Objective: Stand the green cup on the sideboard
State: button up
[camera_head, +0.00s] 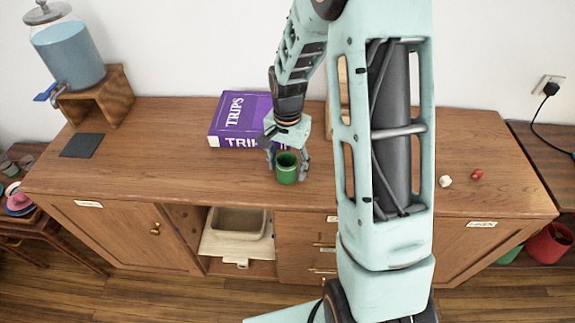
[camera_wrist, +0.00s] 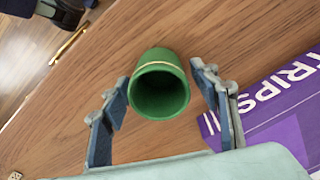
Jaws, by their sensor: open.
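The green cup (camera_head: 287,169) stands upright on the wooden sideboard (camera_head: 160,160), near its front edge and in front of a purple book. It also shows in the wrist view (camera_wrist: 160,84), with a thin pale band around it and an open, empty-looking mouth. My gripper (camera_head: 288,170) is above and around the cup, its two fingers apart on either side. In the wrist view my gripper (camera_wrist: 163,100) is open, and gaps show between each finger and the cup wall. The sideboard fills most of the wrist view (camera_wrist: 60,120).
The purple book (camera_head: 228,120) lies just behind my gripper. A blue drink dispenser (camera_head: 70,52) on a wooden stand is at the back left, with a dark square mat (camera_head: 82,145) near it. Small white (camera_head: 445,181) and red (camera_head: 477,174) items lie at the right. The left front top is clear.

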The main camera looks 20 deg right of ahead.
notch_tip(320, 180, up, 12)
jog(key=shift+r+p, duration=0.25)
jog(key=shift+p, duration=0.05)
dwell(0.6)
